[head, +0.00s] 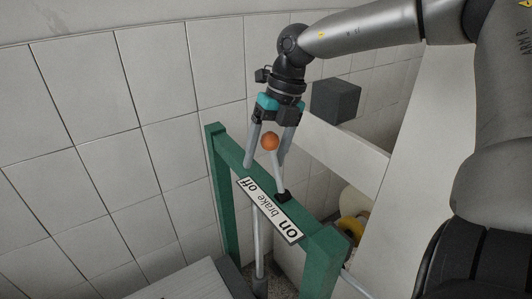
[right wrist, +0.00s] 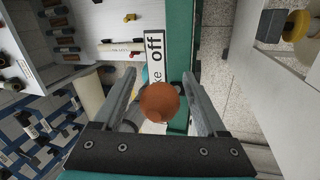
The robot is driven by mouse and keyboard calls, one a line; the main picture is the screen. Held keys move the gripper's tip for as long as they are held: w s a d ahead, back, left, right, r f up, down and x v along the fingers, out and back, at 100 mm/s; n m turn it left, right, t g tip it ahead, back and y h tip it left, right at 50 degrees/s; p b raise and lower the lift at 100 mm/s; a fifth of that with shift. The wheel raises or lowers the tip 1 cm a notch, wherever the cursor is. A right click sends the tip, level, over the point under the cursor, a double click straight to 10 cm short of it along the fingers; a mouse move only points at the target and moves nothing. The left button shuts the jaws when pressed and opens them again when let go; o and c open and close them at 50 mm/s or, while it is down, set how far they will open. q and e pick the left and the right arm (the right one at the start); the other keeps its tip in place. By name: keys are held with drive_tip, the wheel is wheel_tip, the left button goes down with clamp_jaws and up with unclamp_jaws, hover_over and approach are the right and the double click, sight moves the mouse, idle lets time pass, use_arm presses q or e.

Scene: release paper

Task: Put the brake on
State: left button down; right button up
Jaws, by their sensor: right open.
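The brake lever has an orange ball knob (head: 270,141) on a thin grey rod that rises from a black slot in the green frame (head: 322,238). The rod leans a little toward the left in the head view. A white label (head: 268,208) beside it reads "off", "brake", "on", with "on" at the lower right end. My right gripper (head: 265,164) points down over the lever with its fingers apart, one on each side of the knob. In the right wrist view the knob (right wrist: 160,101) sits between the open fingers, apart from both. My left gripper is not in view.
A dark grey box (head: 335,100) stands behind the gripper near a white panel. A yellow roll (head: 350,230) lies low behind the frame. A tiled wall (head: 100,130) runs along the left. Shelves with bottles (right wrist: 60,35) show in the right wrist view.

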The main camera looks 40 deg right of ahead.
clamp_jaws()
idle(0.5)
idle(0.8)
